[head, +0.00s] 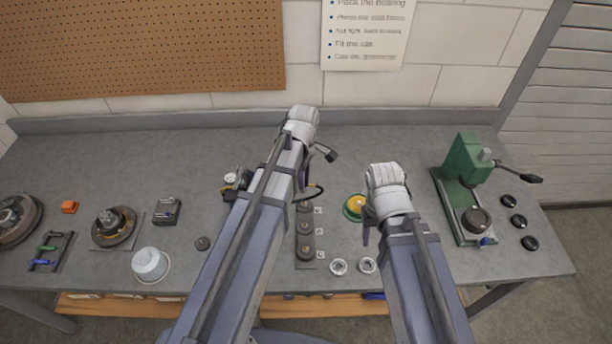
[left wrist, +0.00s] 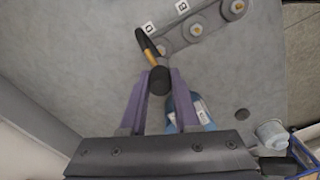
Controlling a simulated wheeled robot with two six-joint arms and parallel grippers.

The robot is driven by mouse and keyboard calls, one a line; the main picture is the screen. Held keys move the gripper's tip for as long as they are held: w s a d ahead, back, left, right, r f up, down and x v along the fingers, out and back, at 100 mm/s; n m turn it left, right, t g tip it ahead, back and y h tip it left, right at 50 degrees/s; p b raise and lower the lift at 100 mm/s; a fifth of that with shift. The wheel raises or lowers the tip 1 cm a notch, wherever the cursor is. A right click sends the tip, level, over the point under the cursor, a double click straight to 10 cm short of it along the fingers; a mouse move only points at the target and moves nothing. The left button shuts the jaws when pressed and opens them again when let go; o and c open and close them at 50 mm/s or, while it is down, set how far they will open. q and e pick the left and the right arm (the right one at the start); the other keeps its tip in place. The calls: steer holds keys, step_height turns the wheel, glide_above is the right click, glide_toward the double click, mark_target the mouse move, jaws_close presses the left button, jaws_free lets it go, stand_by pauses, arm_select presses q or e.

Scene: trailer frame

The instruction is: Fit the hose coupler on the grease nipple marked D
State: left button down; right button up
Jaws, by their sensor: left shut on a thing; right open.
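My left gripper (head: 303,180) is mostly hidden behind its own arm in the head view. In the left wrist view its two purple fingers (left wrist: 160,85) are shut on the hose coupler (left wrist: 159,80), a dark cylinder with a gold and black length running up-left. A dark strip with several round grease nipples (head: 306,228) lies below the gripper in the head view. My right gripper (head: 367,232) is open and empty.
A green-yellow round part (head: 353,208) lies beside my right gripper. Two silver rings (head: 338,267) lie near the front edge. A green press (head: 467,160) stands at right. A white tub (head: 149,263) and a hub (head: 113,226) are at left. A blue object (left wrist: 190,105) is beside the left fingers.

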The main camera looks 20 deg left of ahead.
mark_target(304, 192)
arm_select(q)
steer(key=shift+f, duration=0.15)
step_height(304, 192, down, 5)
steer(key=b, duration=0.5)
steer(key=shift+f+b, duration=0.8)
steer(key=shift+b, duration=0.15)
stand_by(2.6)
steer(key=shift+c, duration=0.8)
jaws_free()
step_height(304, 192, up, 7)
steer(key=p, duration=0.7)
